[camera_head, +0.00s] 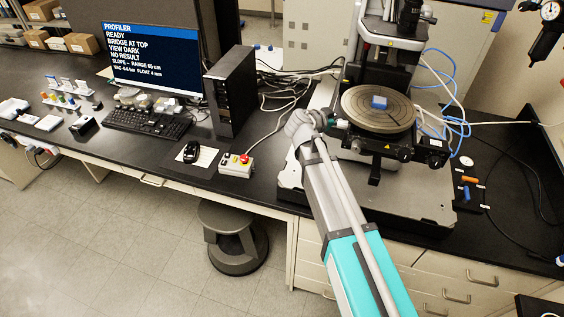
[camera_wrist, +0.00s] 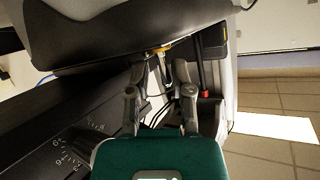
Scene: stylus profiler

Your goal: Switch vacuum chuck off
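A monitor (camera_head: 153,58) reads READY, BRIDGE AT TOP, with a VAC line. A black computer tower (camera_head: 231,91), keyboard (camera_head: 147,122), mouse (camera_head: 191,151) and red-button box (camera_head: 237,165) stand to the left. Blue tubing (camera_head: 447,72) runs behind the stage. A stool (camera_head: 234,240) stands below.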

